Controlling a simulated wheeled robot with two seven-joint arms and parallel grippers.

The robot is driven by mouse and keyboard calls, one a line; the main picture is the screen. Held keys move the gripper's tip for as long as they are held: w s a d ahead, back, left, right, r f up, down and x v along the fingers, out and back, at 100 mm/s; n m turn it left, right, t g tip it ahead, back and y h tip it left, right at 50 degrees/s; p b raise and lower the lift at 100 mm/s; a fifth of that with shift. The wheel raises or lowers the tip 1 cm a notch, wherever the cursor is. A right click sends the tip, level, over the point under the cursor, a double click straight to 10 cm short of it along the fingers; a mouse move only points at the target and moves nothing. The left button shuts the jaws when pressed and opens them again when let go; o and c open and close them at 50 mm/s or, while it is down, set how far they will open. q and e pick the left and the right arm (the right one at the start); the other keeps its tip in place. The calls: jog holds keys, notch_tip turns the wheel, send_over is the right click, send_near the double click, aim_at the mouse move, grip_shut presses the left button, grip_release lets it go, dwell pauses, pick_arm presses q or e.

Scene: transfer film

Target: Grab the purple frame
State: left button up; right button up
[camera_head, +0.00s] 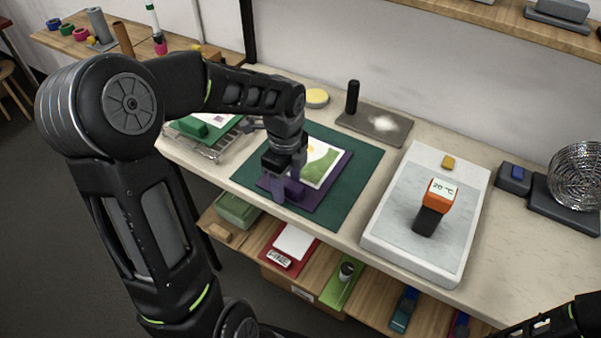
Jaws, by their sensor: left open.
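The purple frame (339,167) lies flat on a dark green mat on the counter. A white sheet with a green and yellow picture (320,164) lies within it. A raised purple block (293,189) stands at its near left edge. My left gripper (287,190) points down over this near left part, its open fingers at the purple block. I cannot tell whether the fingers touch it. My left arm and gripper hide the frame's left part. Only a piece of my right arm shows at the bottom right; its gripper is out of view.
The green mat (352,196) has bare room right of the frame. A grey plate (360,122) with a black upright handle is behind. A wire rack (208,146) sits left. A lower shelf (262,234) holds several items.

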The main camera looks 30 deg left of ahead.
pick_arm(q)
jog(key=shift+c, duration=0.4)
grip_shut()
